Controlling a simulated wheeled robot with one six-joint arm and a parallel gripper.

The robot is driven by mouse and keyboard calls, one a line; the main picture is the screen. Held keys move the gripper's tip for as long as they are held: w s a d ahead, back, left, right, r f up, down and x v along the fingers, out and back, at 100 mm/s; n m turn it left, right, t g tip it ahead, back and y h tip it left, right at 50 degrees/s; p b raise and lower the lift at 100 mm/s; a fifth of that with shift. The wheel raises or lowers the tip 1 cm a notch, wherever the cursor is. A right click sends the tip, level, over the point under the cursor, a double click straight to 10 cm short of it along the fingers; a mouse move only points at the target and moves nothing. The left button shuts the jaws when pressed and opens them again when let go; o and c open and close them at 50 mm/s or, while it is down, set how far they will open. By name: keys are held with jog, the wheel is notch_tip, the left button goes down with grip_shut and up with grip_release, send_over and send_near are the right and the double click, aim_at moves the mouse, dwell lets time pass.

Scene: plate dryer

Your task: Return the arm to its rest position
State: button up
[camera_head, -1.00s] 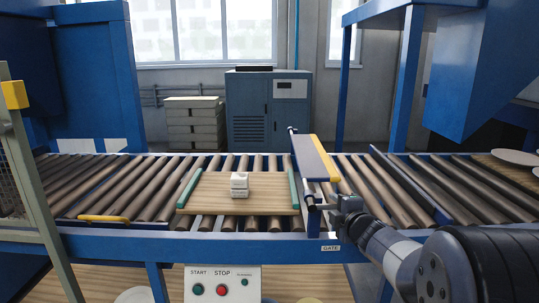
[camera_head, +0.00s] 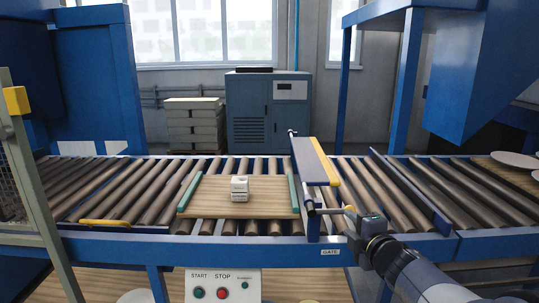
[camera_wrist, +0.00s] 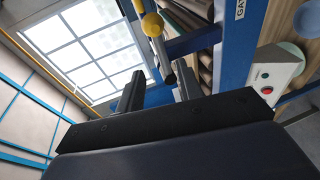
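My gripper (camera_head: 364,219) is at the right of the gate, in front of the roller conveyor. In the wrist view its two fingers (camera_wrist: 160,72) stand apart with nothing held between them. The gate (camera_head: 310,162) is a grey panel with a yellow edge, raised across the rollers. My arm reaches in from the lower right.
A control box (camera_head: 222,286) with START and STOP buttons hangs below the blue rail (camera_head: 200,247). A blue hood (camera_head: 480,80) overhangs at the right.

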aim_at(336, 213)
jog(key=b+x, duration=0.2)
jog(key=x, duration=0.8)
jog(key=shift+f, duration=0.2)
jog(key=shift+s+f+m+y, duration=0.1)
jog(key=shift+f+m+y, duration=0.3)
jog(key=shift+m, duration=0.5)
jog(key=shift+a+f, duration=0.1)
jog(key=shift+f, duration=0.05)
